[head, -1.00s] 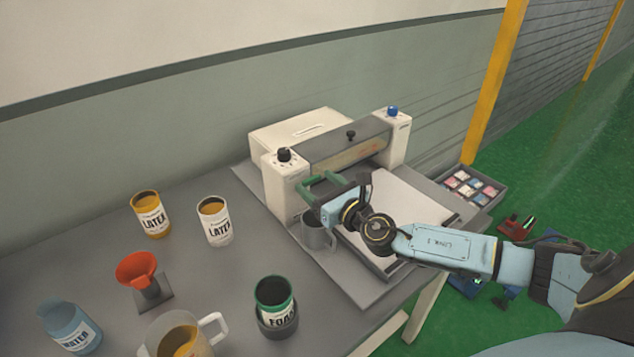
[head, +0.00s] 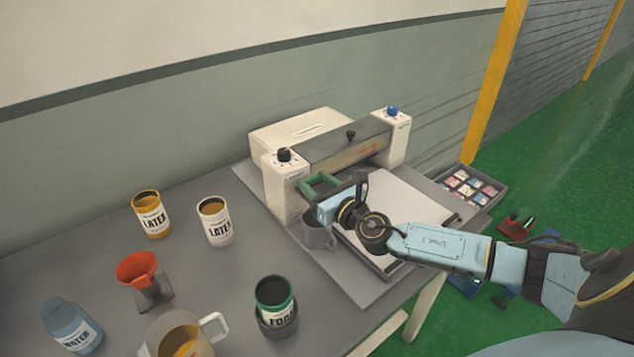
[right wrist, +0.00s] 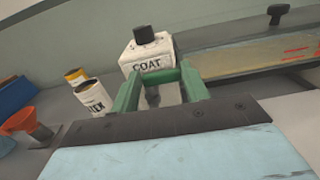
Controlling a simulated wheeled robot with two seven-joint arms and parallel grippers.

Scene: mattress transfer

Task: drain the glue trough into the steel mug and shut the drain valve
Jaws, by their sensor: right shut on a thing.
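The glue trough (head: 350,157) lies across the coating machine between two white end posts, with orange-red streaks on its pale inside; it also shows in the right wrist view (right wrist: 250,62). The steel mug (head: 318,236) stands at the machine's left end, under my right gripper (head: 312,183), which partly hides it. The right gripper's green fingers (right wrist: 160,82) are shut on a small grey part, apparently the drain valve (right wrist: 152,97), below the post marked COAT. The valve's position and the mug's inside are hidden. My left gripper is out of view.
Two latex cans (head: 214,223), a red funnel (head: 137,268), a blue water bottle (head: 70,325), a foam can (head: 276,300) and a jug with amber liquid (head: 212,330) stand on the table's left part. A sample tray (head: 490,203) lies at the right.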

